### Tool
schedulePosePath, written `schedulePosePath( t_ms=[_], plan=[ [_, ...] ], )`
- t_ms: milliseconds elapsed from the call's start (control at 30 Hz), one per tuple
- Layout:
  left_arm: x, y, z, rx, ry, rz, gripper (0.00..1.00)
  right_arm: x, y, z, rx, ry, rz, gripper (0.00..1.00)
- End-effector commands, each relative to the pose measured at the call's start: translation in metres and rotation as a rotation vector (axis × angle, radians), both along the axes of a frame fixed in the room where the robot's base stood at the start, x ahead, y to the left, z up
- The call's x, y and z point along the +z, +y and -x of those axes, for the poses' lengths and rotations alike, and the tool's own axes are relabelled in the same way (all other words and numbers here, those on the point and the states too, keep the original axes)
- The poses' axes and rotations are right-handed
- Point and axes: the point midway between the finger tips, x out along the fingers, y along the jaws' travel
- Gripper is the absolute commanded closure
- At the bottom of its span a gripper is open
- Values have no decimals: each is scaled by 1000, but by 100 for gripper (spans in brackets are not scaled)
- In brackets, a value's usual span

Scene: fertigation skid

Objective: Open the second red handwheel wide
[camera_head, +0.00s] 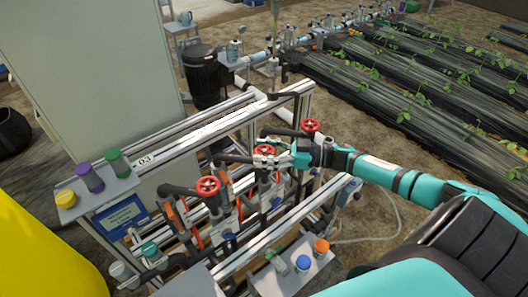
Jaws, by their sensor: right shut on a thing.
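Several red handwheels sit along the metal frame of the skid. The second red handwheel (264,149) is the middle one, between a nearer wheel (208,187) at left and a farther wheel (310,125) at right. My right arm reaches in from the right, and my right gripper (266,158) is shut on the second handwheel, its fingers hiding part of the rim. How far the valve is turned cannot be told. My left gripper is not in view.
A small shelf (97,202) with yellow, purple and green capped containers stands at left. Another plate (268,285) in front holds blue and orange capped jars. A black bin (205,77) stands behind. Planted black-covered beds (400,85) lie at upper right.

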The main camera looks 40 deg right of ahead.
Motion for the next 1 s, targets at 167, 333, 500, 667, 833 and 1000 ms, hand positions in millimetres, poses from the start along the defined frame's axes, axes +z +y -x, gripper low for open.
schedulePosePath(
  t_ms=[167,333,500,667,833,1000],
  plan=[
    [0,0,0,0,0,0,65,0,-1,0,-2,0,1,30],
    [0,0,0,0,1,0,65,0,0,0,-2,1,1,19],
    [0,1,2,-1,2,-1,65,0,0,0,-1,0,0,19],
    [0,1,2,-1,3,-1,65,-1,-9,8,-2,3,2,19],
    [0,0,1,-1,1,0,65,-2,-35,30,-3,7,5,19],
    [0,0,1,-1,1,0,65,-2,-62,53,-2,5,3,19]
  ],
)
